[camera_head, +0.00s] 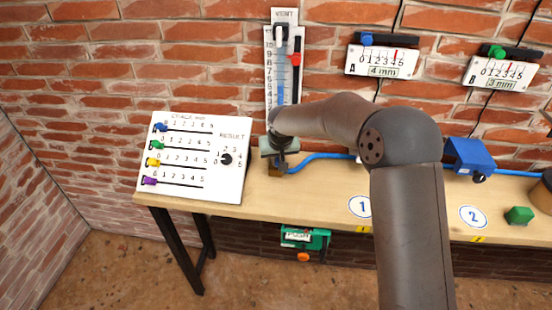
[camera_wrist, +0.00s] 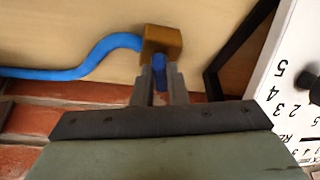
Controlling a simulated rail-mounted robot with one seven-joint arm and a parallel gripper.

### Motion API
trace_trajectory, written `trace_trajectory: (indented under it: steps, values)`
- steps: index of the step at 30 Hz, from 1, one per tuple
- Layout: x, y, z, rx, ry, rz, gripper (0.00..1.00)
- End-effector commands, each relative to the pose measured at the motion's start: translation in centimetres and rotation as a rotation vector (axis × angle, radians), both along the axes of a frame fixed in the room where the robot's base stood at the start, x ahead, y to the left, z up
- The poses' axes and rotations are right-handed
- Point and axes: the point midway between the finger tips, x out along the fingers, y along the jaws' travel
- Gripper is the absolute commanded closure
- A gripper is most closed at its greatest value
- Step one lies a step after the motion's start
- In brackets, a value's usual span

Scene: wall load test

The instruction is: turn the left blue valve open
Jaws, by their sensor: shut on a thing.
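The left blue valve has a brass body (camera_wrist: 165,41) with a blue handle (camera_wrist: 159,63) in the wrist view. My gripper (camera_wrist: 161,76) has its two fingers on either side of the blue handle and is shut on it. The fingers hide part of the handle, so its exact angle is hard to tell. In the head view my gripper (camera_head: 280,150) is at the foot of the gauge column, and the brass body (camera_head: 276,169) shows just below it. The handle is hidden there.
A blue hose (camera_head: 325,156) runs right from the valve along the bench (camera_head: 310,193). A white CRACK panel (camera_head: 197,158) stands close on the left. The gauge column (camera_head: 270,70) rises behind my gripper. A blue block (camera_head: 470,155) and green knob (camera_head: 519,215) are at the right.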

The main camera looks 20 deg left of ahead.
Motion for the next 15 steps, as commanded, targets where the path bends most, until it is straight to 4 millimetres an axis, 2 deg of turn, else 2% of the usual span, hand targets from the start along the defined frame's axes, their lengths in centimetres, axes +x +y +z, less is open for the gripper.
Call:
trace_trajectory:
  steps: [15]
  values:
    - [0.63, -0.70, 0.07, 0.003, 0.003, 0.486, 1.00]
